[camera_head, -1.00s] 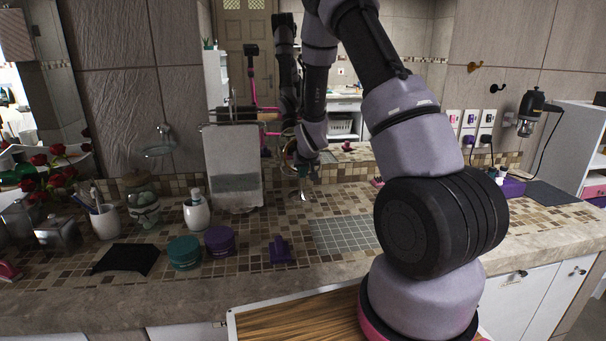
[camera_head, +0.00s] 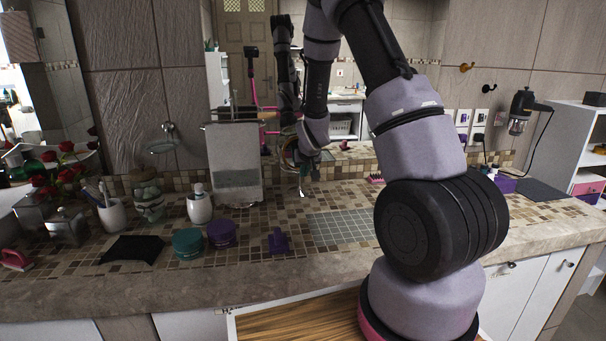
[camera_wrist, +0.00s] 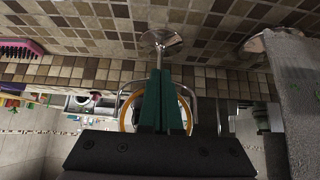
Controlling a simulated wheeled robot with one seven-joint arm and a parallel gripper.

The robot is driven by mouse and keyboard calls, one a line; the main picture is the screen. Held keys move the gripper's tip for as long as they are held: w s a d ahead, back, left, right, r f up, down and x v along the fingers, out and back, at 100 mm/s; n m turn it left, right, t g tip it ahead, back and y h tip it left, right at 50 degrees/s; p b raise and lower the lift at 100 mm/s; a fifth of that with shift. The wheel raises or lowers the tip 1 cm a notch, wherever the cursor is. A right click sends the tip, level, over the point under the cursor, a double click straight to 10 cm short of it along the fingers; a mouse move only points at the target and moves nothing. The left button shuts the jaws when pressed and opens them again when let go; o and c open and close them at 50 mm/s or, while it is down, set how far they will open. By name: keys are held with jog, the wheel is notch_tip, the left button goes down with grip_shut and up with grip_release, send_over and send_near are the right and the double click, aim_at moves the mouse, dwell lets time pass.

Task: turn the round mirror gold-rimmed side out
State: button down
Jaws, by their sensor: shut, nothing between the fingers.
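The round mirror stands on the tiled counter near the back wall. In the wrist view, arcs of its gold rim (camera_wrist: 187,112) show on both sides of my fingers. Its U-shaped metal holder and its round metal base (camera_wrist: 162,42) also show. Most of its face is hidden behind the fingers, so I cannot tell which way it faces. In the head view, the mirror's rim (camera_head: 288,152) shows small beside my gripper (camera_head: 303,164). My gripper (camera_wrist: 160,74) has its green fingers together, empty, in front of the mirror. I cannot tell whether they touch it.
A grey towel (camera_head: 233,178) hangs left of the mirror. A soap dispenser (camera_head: 199,205), teal jar (camera_head: 187,244) and purple jar (camera_head: 221,234) stand front left. A pink brush (camera_wrist: 20,49) lies at the wrist view's edge. The grey tile patch (camera_head: 343,229) is clear.

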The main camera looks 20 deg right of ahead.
jog(key=s+r+m, duration=0.2)
jog(key=r+m, duration=0.2)
jog(key=m, duration=1.4)
jog(key=s+r+m, duration=0.3)
jog(key=r+m, duration=0.1)
jog(key=m, duration=1.3)
jog(key=w+d+f+m, duration=0.1)
jog(key=w+f, duration=0.7)
jog(key=w, duration=0.2)
jog(key=shift+w+f+g, duration=0.15)
jog(key=shift+g, duration=0.25)
